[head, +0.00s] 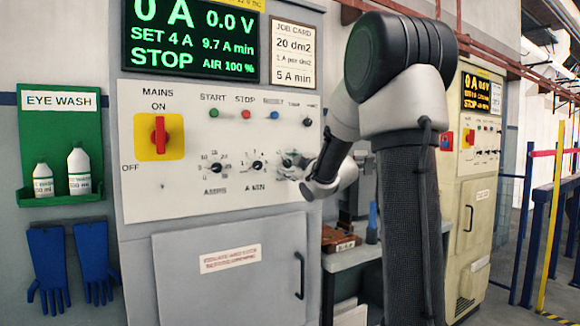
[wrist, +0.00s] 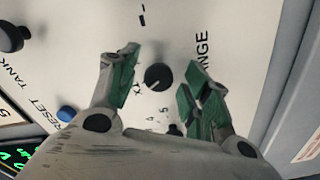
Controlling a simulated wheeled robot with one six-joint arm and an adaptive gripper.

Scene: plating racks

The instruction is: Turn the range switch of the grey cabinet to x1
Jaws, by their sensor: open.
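The grey cabinet (head: 140,205) stands at the left and middle of the head view, with a pale control panel. Its range switch is a small round black knob (wrist: 158,76) in the middle of the wrist view. Printed "X1" shows just left of the knob there, and "RANGE" at right is partly covered by a finger. A pale mark shows low on the knob; its exact pointing is hard to tell. My gripper (wrist: 163,62) is open, with green-padded fingers on either side of the knob, with visible gaps. In the head view my gripper (head: 292,170) covers much of the knob.
Amps (head: 216,168) and A min (head: 257,165) knobs sit left of my gripper. Several small buttons run above, including a blue one (wrist: 66,113). The red mains switch (head: 159,136) is further left. A yellowish cabinet (head: 478,190) stands at right, behind my arm.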

